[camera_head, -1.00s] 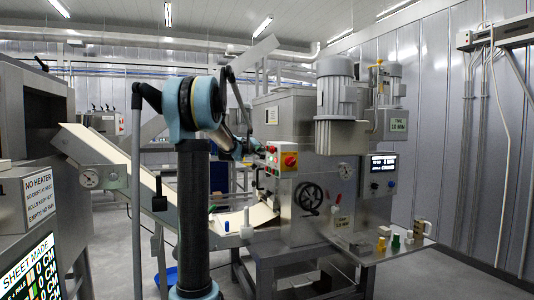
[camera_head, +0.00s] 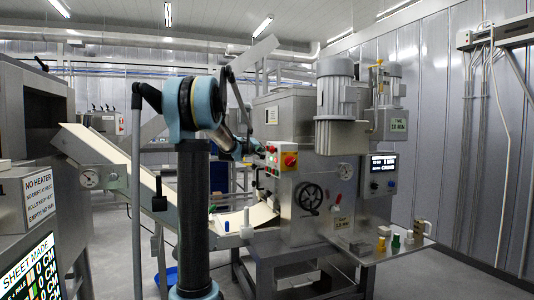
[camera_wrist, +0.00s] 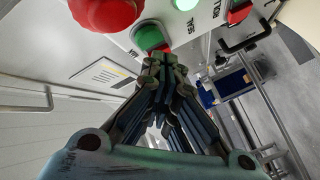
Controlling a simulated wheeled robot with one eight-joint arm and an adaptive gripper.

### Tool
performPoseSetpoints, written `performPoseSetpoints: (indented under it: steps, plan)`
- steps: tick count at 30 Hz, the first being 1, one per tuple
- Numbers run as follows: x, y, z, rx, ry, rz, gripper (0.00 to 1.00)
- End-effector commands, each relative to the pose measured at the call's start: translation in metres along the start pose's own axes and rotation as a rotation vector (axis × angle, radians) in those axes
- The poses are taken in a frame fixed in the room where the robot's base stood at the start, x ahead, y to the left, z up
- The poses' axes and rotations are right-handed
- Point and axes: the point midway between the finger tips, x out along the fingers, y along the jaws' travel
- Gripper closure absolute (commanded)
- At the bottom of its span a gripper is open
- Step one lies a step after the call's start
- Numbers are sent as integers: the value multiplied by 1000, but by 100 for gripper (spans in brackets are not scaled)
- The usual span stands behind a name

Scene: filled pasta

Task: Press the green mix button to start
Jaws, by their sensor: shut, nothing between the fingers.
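The round green button (camera_wrist: 148,36) sits on the machine's pale control panel in the wrist view, beside a big red mushroom button (camera_wrist: 104,10). My gripper (camera_wrist: 163,62) is shut and empty. Its fingertips are right at the lower edge of the green button and cover part of it; I cannot tell whether they touch. In the head view the control panel (camera_head: 272,172) is on the machine's left face, with the red stop button on yellow (camera_head: 290,160). My gripper is at the panel's left side there, too small to make out.
A lit green lamp (camera_wrist: 186,4) and a red switch (camera_wrist: 240,12) are on the same panel. A black handle (camera_wrist: 245,42) sticks out to the right. The handwheel (camera_head: 309,197) is below the panel, and a sloping conveyor (camera_head: 110,155) stands to the left.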

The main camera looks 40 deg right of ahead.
Motion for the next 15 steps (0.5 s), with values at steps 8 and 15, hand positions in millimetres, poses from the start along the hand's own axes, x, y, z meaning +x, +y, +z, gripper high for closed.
performPoseSetpoints:
  steps: [8, 15]
  plan:
    - [0, 0, 0, 0, 0, 0, 100]
    - [3, 4, 3, 0, -1, 1, 100]
